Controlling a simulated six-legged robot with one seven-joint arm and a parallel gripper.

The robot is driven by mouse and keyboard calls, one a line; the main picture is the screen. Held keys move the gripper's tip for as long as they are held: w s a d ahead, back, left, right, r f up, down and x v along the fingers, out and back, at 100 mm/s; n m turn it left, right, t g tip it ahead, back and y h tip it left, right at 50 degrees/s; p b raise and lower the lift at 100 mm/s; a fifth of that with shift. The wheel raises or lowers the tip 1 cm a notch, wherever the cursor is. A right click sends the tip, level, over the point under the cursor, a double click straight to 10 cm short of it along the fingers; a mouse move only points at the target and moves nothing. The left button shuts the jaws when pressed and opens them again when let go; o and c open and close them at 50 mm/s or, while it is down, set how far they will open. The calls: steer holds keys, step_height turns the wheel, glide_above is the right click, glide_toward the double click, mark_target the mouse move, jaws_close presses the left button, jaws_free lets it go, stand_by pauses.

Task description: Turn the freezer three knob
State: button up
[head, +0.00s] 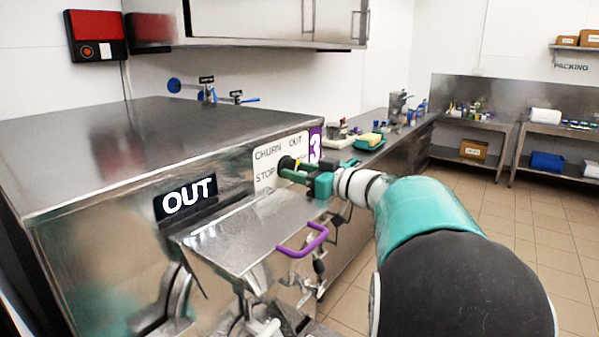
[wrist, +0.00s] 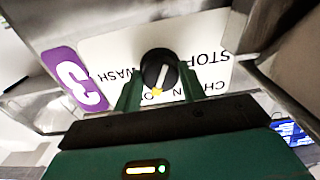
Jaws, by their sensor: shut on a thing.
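The freezer three knob is a round black knob with a pale pointer line and a yellow mark, seen in the wrist view (wrist: 153,66). It sits on a white dial plate (head: 266,164) lettered CHURN, OUT, STOP and, in the wrist view, WASH. A purple label with a white 3 (head: 315,145) is beside the plate. In the wrist view, which is turned over, the yellow mark points down, toward the CHURN and OUT side. My gripper (head: 291,167) is at the plate, its green fingers shut on the knob from both sides. The fingers hide part of the lettering.
A steel chute with a purple handle (head: 304,241) juts out below the knob, under a black OUT sign (head: 186,197). A counter with a green tray (head: 369,141) and small items stands beyond. The tiled floor (head: 482,205) to the right is clear.

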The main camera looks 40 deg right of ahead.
steer(key=n, duration=1)
steer(key=shift+d+r, duration=0.1)
steer(key=n, duration=0.3)
steer(key=shift+n, duration=0.4)
steer(key=n, duration=0.9)
steer(key=shift+n, duration=0.3)
steer(key=o, duration=1)
steer(key=shift+r, duration=0.1)
steer(key=shift+c, duration=0.2)
